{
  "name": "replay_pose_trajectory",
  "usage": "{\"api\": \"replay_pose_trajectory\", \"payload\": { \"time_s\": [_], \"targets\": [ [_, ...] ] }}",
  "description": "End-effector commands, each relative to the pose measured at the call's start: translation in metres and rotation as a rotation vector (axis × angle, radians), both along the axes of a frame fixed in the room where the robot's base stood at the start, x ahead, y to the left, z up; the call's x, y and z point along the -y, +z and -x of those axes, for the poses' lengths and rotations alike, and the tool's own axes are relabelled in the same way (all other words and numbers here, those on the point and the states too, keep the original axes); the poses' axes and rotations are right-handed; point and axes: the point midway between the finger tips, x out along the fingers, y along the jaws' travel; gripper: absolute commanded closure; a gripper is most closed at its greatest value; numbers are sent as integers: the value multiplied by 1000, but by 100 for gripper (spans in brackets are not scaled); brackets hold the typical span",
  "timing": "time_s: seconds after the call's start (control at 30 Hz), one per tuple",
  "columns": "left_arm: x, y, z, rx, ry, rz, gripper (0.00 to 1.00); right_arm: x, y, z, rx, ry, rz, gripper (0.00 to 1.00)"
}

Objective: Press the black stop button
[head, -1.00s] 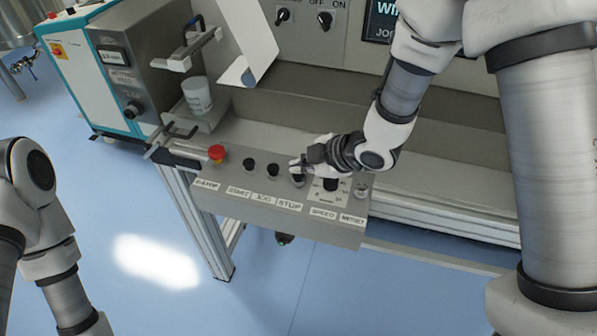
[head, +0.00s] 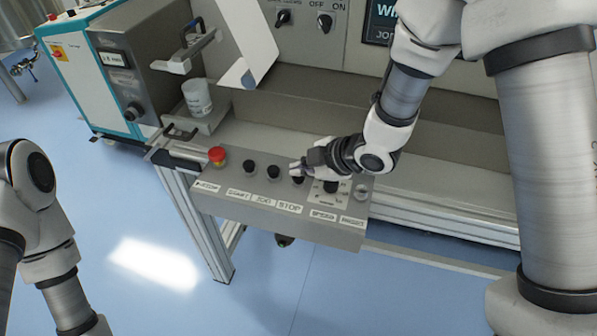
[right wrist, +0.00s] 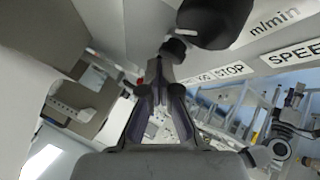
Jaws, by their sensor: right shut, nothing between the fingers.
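The black stop button (head: 298,180) is on the sloped grey control panel (head: 235,208), above the STOP label (head: 289,207). The gripper partly covers it in the head view. My right gripper (head: 298,168) is shut and empty, with its fingertips just above and beside this button. In the right wrist view, the shut fingertips (right wrist: 160,72) point at a small black button (right wrist: 174,46), very close to it. I cannot tell whether they touch. My left arm shows at the lower left, but its gripper is out of view.
A red emergency stop (head: 217,155) and two black buttons, start (head: 249,166) and jog (head: 273,171), stand left of the stop button. The black speed knob (head: 331,186) is close on its right. A white cup (head: 197,97) stands behind the panel.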

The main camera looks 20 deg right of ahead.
Motion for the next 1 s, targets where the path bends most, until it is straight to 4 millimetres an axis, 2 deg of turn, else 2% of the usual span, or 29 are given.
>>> {"api": "replay_pose_trajectory", "payload": {
  "time_s": [0.03, 0.2, 0.57, 1.0],
  "targets": [
    [0, 6, 0, 0, 0, 0, 60, 0, 7, 0, 0, 0, 0, 100],
    [0, 15, 0, 0, 0, 0, 60, 0, 16, 0, 0, 0, 0, 100],
    [0, 16, 0, 0, 0, 0, 60, 0, 17, 0, 0, 0, 0, 100],
    [0, 56, 0, 0, 0, 0, 60, 0, 61, 0, 1, -1, 0, 100]
  ]
}}
